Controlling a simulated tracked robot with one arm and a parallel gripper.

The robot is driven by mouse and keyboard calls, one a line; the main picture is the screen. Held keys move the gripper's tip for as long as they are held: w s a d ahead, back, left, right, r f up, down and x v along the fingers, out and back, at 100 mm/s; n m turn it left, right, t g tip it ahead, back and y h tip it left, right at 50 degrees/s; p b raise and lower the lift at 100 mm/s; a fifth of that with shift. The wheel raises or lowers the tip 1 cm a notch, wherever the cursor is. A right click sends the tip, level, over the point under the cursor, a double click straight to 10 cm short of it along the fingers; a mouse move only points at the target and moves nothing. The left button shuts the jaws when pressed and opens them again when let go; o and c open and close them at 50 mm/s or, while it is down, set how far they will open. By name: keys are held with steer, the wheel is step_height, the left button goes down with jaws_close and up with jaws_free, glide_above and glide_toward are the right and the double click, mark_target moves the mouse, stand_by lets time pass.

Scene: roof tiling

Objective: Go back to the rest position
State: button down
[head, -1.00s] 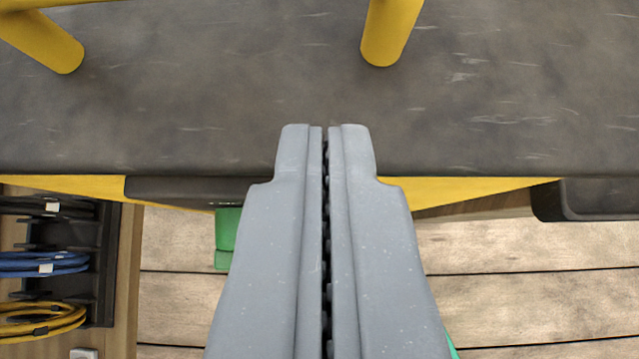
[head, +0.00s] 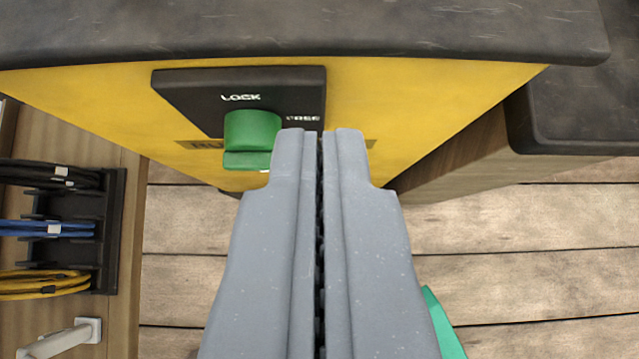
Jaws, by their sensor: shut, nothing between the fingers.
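My gripper (head: 319,135) is shut and empty, its grey fingers pressed together in the middle of the view. Its tips overlap the lower right edge of a black panel (head: 190,95) on the yellow front of a cabinet (head: 430,100). The panel carries the words LOCK and FREE. A green knob (head: 252,132) on it sits below LOCK, just left of the fingertips. I cannot tell whether the fingertips touch the panel or knob.
The cabinet's dark worktop (head: 300,28) spans the top. A rack with black, blue and yellow cable coils (head: 45,284) is at left, above a white handle (head: 62,341). A dark-topped wooden unit (head: 590,105) is at right. A green object (head: 442,325) lies partly behind my gripper. Plank floor (head: 530,230) shows below.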

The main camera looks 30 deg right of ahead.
steer(key=shift+s+a+f, duration=0.25)
steer(key=shift+s+a, duration=0.15)
steer(key=shift+s, duration=0.3)
steer(key=shift+s+a+f, duration=0.25)
steer(key=shift+s+a, duration=0.1)
steer(key=shift+s, duration=0.35)
steer(key=w+a+r+n+t+y+p, duration=0.1)
steer(key=w+a+r+y, duration=0.15)
steer(key=r, duration=0.85)
steer(key=w+a+r+n+t+y, duration=0.15)
steer(key=a+r, duration=0.25)
steer(key=r, duration=0.7)
steer(key=s+d+r+n+t, duration=0.1)
steer(key=s+d+r, duration=0.1)
steer(key=r, duration=0.7)
steer(key=s+d+r+t, duration=0.2)
steer(key=s+r, duration=0.1)
steer(key=r, duration=0.7)
steer(key=s+d+r+n+t, duration=0.1)
steer(key=s+d+r, duration=0.1)
steer(key=r, duration=0.7)
steer(key=shift+s+r+n+p, duration=0.2)
steer(key=shift+s+n+p, duration=0.15)
steer(key=shift+s, duration=0.4)
